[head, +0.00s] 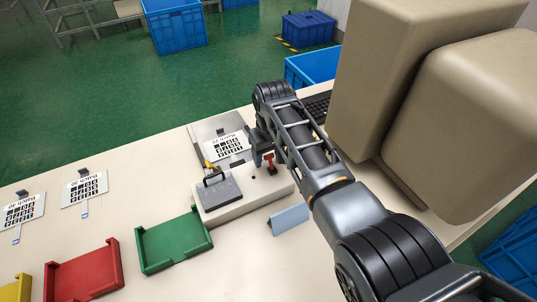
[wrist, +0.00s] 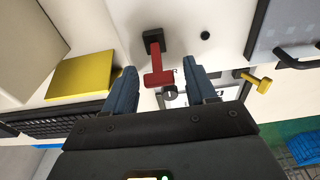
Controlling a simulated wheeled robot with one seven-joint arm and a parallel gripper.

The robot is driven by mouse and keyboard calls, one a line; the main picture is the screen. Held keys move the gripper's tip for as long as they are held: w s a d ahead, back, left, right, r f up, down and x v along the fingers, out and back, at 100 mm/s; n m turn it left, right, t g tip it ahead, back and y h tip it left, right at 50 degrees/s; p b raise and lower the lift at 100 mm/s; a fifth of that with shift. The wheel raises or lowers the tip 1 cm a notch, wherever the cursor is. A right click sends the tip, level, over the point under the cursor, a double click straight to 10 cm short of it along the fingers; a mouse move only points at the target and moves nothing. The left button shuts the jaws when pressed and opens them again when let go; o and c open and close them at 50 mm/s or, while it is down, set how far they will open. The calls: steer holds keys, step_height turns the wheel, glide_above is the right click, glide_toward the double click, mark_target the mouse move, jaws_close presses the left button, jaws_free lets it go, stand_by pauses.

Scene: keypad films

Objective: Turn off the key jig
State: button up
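The key jig (head: 268,188) is a white box on the table in the head view, with a grey lid plate (head: 222,195) carrying a black handle. A red lever (head: 269,164) stands at its right part. In the wrist view the red lever (wrist: 157,78) rises from a black square base, beside a small black round knob (wrist: 170,96). A yellow lever (wrist: 258,82) shows at the right. My gripper (wrist: 161,76) is open, its two blue fingers apart on either side of the red lever's end. I cannot tell whether they touch it. In the head view the arm partly hides my gripper.
A printed card (head: 228,147) lies behind the jig on a grey plate. Green (head: 174,241) and red (head: 84,271) trays stand at the front left. A blue-grey plate (head: 289,219) stands in front of the jig. Large beige boxes (head: 455,125) crowd the right.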

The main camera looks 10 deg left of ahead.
mark_target(270, 157)
steer(key=r, duration=0.7)
steer(key=shift+s+d+r, duration=0.25)
steer(key=shift+s+r, duration=0.1)
steer(key=shift+s, duration=0.05)
stand_by(0.3)
